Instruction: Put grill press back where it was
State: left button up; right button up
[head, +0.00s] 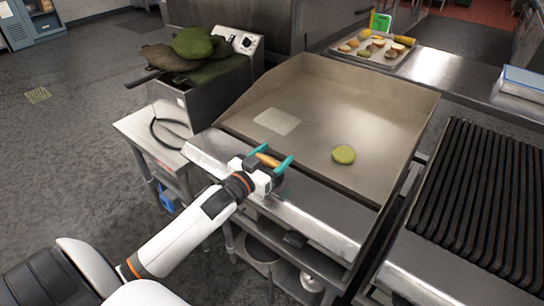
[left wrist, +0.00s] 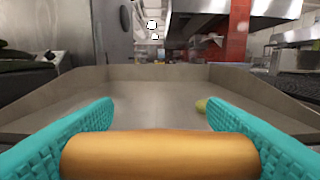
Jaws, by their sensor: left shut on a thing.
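The grill press shows mainly as its wooden handle (head: 267,160). My left gripper (head: 268,161) is shut on this handle, over the front edge of the flat griddle (head: 310,90). In the left wrist view the handle (left wrist: 160,155) lies crosswise between the teal fingers. The rest of the press is mostly hidden below the gripper, so I cannot tell whether it touches the steel ledge. A pale rectangular patch (head: 276,121) lies on the griddle's left part. A round green patty-like item (head: 343,155) lies on the griddle to the right. My right gripper is not in view.
A ridged grill (head: 485,185) stands at right. A fryer-like unit (head: 205,90) with green and dark items on top stands at left. A tray of food (head: 372,50) lies behind the griddle. The griddle's low side walls are raised; its middle is clear.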

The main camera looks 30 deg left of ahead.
pick_arm(q)
jog(key=o, duration=1.5)
jog(key=shift+o, duration=0.2)
jog(key=shift+r, duration=0.1)
jog(key=shift+s, duration=0.3)
jog(key=s+b, duration=0.1)
jog(key=s, duration=1)
jog(key=shift+s+a, duration=0.2)
jog(key=shift+a, duration=0.25)
